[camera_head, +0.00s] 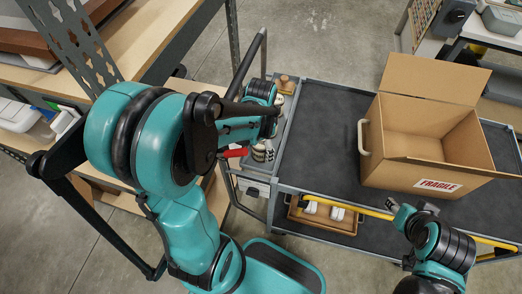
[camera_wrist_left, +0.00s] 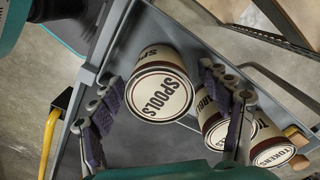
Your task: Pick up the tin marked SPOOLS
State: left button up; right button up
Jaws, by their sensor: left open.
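The tin marked SPOOLS (camera_wrist_left: 160,92) is cream with dark red bands. In the left wrist view its lettered round end faces the camera, and it stands in a grey tray (camera_wrist_left: 128,50). My left gripper (camera_wrist_left: 166,112) is open, with one finger to the left of this tin and the other to its right, near the neighbouring tin. I cannot tell whether either finger touches it. In the head view my left gripper (camera_head: 268,128) is over the cart's left-hand tray and largely covers the tins. My right gripper (camera_head: 412,212) is by the cart's front edge; its jaw opening is unclear.
A tin marked TOKENS (camera_wrist_left: 272,153) and a partly hidden tin (camera_wrist_left: 212,118) stand close to the right of SPOOLS. An open cardboard box marked FRAGILE (camera_head: 425,140) sits on the dark cart top (camera_head: 325,130). A wooden bench (camera_head: 150,40) is at the left.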

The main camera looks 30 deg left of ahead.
pick_arm(q)
jog(key=shift+f, duration=0.95)
jog(key=shift+r, duration=0.1)
jog(key=c, duration=1.5)
jog(key=shift+r, duration=0.1)
jog(key=shift+c, duration=0.2)
